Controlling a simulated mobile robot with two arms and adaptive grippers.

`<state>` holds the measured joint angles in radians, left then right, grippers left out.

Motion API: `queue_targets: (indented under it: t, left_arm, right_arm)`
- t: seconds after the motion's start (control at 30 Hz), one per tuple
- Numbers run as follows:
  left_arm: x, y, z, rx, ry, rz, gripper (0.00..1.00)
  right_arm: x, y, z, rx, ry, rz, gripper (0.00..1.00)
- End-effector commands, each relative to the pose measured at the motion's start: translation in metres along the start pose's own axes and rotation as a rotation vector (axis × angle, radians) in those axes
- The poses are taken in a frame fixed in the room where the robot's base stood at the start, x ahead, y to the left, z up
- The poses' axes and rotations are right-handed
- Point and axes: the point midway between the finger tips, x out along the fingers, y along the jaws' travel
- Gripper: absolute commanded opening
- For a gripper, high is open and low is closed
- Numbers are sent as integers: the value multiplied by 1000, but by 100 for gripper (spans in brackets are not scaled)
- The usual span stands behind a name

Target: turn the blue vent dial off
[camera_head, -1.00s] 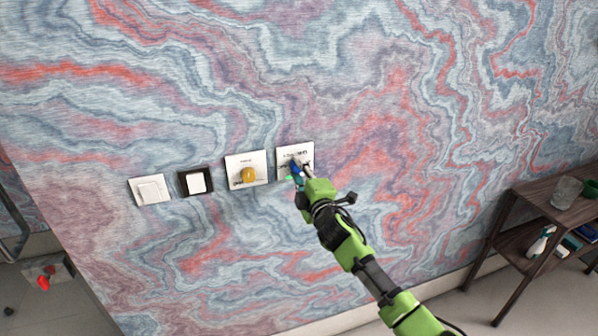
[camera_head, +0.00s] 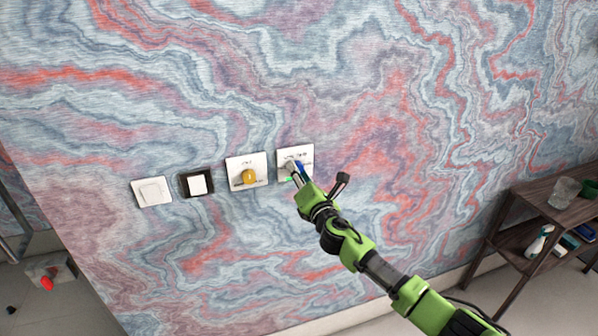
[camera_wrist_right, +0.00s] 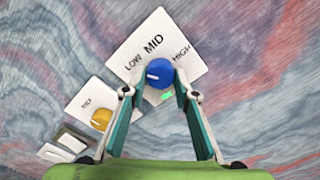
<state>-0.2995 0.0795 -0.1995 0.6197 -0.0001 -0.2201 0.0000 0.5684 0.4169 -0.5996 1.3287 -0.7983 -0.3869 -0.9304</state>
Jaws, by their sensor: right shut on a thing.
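The blue vent dial (camera_wrist_right: 159,74) sits on a white wall plate marked LOW, MID and HIGH (camera_wrist_right: 150,50) in the right wrist view. Its white pointer mark faces left, toward the lower left of LOW. A small green light shows just below the dial. My right gripper (camera_wrist_right: 157,92) is shut on the dial, one finger on each side. In the head view, the white plate (camera_head: 306,156) is the rightmost on the wall, and my right gripper (camera_head: 297,172) covers much of the dial (camera_head: 299,168). My left gripper is not in view.
Left of the plate are a yellow dial (camera_head: 249,176) on a white plate, a dark-framed switch (camera_head: 197,185) and a white switch (camera_head: 152,191). A dark shelf (camera_head: 520,210) with a glass stands at right. The patterned wall is otherwise clear.

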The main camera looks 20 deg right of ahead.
Motion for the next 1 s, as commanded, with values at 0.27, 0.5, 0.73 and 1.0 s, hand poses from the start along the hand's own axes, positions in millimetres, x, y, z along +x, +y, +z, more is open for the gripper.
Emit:
queue_targets:
  t: [0.27, 0.5, 0.73, 1.0]
  left_arm:
    - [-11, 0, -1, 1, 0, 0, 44]
    - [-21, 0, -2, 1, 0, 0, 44]
    - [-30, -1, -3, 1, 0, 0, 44]
    - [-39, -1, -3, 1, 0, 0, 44]
  right_arm:
    - [0, -1, 0, -264, 2, -1, 6]
    - [0, -1, 1, -492, 3, -1, 6]
    - [0, -2, 1, -697, 3, -1, 6]
    - [0, -3, 1, -884, 3, -1, 6]
